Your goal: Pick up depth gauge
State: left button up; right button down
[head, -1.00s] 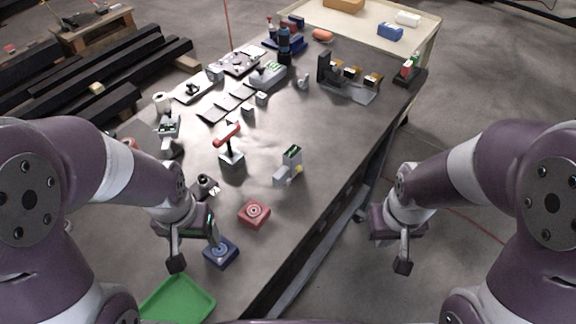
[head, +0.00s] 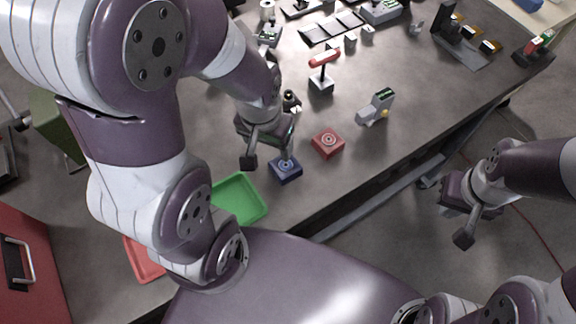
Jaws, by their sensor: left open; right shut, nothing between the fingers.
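I cannot tell for certain which object is the depth gauge. A small grey device with a green display and a yellow knob (head: 376,107) stands on the grey table, right of the red block; it may be the gauge. My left gripper (head: 269,150) is open and empty, just above and left of the blue block (head: 286,171), and well left of the grey device. It partly hides a small black and white item (head: 291,101). My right gripper (head: 464,239) is shut and empty, off the table's right side over the floor.
A red block with a ring mark (head: 328,144) sits between the blue block and the grey device. A green tray (head: 239,199) lies at the near edge. A red-handled tool (head: 323,66) stands farther back. A black fixture (head: 459,42) is at the far right.

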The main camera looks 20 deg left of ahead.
aim_at(383, 100)
jog(key=i+l+u, duration=0.45)
jog(key=i+l, duration=0.15)
jog(key=l, duration=0.25)
jog(key=i+l+u, duration=0.2)
jog(key=l, duration=0.25)
jog(key=i, duration=0.05)
